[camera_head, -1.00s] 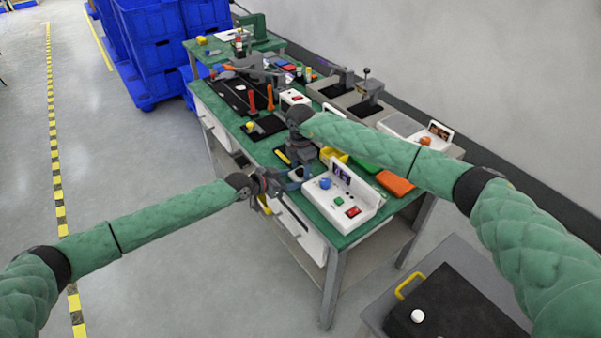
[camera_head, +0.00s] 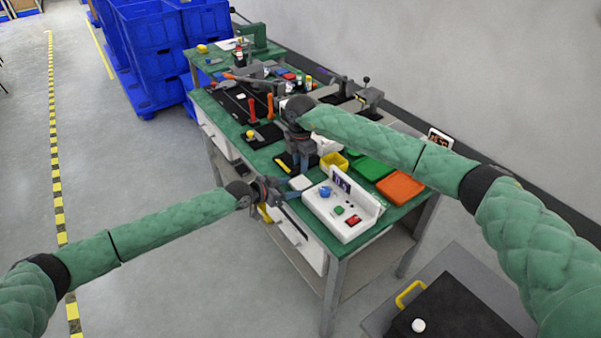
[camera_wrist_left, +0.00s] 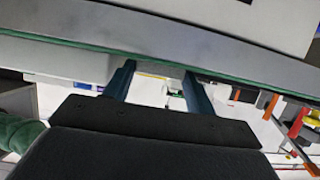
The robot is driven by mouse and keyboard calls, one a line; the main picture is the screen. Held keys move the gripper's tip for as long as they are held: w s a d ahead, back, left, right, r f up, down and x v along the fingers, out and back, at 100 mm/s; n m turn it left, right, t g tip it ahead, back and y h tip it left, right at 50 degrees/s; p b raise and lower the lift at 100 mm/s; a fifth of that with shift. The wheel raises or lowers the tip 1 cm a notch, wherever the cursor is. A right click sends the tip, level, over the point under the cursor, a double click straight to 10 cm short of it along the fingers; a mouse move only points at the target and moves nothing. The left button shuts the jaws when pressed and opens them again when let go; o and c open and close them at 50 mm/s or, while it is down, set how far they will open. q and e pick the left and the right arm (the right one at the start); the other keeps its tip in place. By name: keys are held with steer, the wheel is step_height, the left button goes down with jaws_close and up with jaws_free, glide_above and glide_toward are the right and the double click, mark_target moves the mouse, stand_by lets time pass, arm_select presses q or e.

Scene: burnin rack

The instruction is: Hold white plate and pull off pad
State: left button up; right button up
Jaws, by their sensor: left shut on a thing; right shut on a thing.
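A small white plate (camera_head: 301,183) lies flat near the table's front edge, left of the white button box. My left gripper (camera_head: 291,193) reaches in from the left at the table edge and is shut on the plate's near side. In the left wrist view its two blue fingers (camera_wrist_left: 158,85) stand apart with white between them, under the table edge. My right gripper (camera_head: 303,170) points down just behind the plate, close to a dark mat with a yellow stripe. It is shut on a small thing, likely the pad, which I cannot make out.
The white button box (camera_head: 345,212) stands right of the plate. A yellow bin (camera_head: 335,160), a green tray (camera_head: 372,168) and an orange tray (camera_head: 400,187) lie behind it.

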steer(key=shift+r, duration=2.15)
arm_select(q)
steer(key=o, duration=1.1)
steer(key=shift+c, duration=0.2)
